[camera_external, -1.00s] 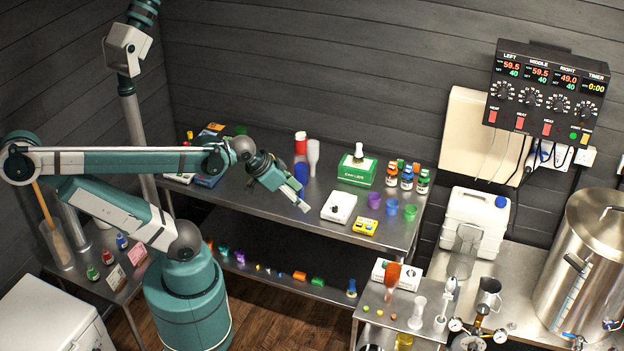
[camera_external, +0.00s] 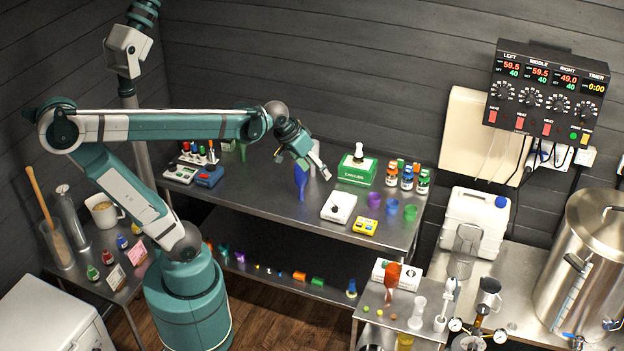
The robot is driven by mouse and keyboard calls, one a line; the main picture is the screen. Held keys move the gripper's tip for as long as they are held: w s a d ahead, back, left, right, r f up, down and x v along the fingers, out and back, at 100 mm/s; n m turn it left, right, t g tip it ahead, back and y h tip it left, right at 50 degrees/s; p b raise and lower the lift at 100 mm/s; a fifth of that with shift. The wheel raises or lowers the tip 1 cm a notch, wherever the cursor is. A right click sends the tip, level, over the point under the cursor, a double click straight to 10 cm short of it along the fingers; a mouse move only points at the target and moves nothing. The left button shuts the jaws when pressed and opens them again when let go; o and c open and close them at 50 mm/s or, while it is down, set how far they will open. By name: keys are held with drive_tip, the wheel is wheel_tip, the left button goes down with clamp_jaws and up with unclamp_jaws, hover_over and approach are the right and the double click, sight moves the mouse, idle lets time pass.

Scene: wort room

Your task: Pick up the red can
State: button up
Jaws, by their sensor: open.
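My gripper (camera_external: 322,172) is open and hangs above the back steel bench, pointing down and to the right. I do not see the red can in the current view. The red-and-white can seen a second ago stood at the back of the bench, at the spot my wrist and gripper now cover. A pale flask (camera_external: 316,149) is partly hidden behind my gripper. I cannot tell how far my fingers are from the can.
The steel bench (camera_external: 270,190) also holds a green box (camera_external: 357,168), a white scale (camera_external: 339,207), a yellow device (camera_external: 365,226), several small bottles (camera_external: 407,178) and coloured cups (camera_external: 392,206). Racked items (camera_external: 197,158) stand at its left. Bare bench shows left of the blue bottle.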

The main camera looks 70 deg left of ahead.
drive_tip(key=w+a+n+g, duration=0.2)
drive_tip(key=w+a+n, duration=0.2)
drive_tip(key=w+a, duration=0.85)
drive_tip(key=w+a+f+n+g+b, duration=0.1)
drive_tip(key=w+a+f+n, duration=0.2)
drive_tip(key=a, duration=0.7)
drive_tip(key=w+a+f+n, duration=0.1)
drive_tip(key=w+a+f, duration=0.2)
drive_tip(key=w+a, duration=0.45)
drive_tip(key=a+f+n+g, duration=0.1)
drive_tip(key=a+f+n, duration=0.1)
drive_tip(key=a+f, duration=0.6)
drive_tip(key=s+a+f+n+g, duration=0.1)
drive_tip(key=a+f+n, duration=0.2)
drive_tip(key=a+f, duration=0.5)
drive_tip(key=s+a+f+n+b, duration=0.1)
drive_tip(key=a+f, duration=0.7)
drive_tip(key=a, duration=1.1)
drive_tip(key=shift+s+a+f+n+g+h, duration=0.3)
drive_tip(key=shift+n+g+h, duration=0.1)
drive_tip(key=shift+n, duration=0.3)
drive_tip(key=shift+s+a+f, duration=0.15)
drive_tip(key=shift+a+f, duration=0.25)
drive_tip(key=shift+f, duration=0.05)
drive_tip(key=shift+f, duration=1.3)
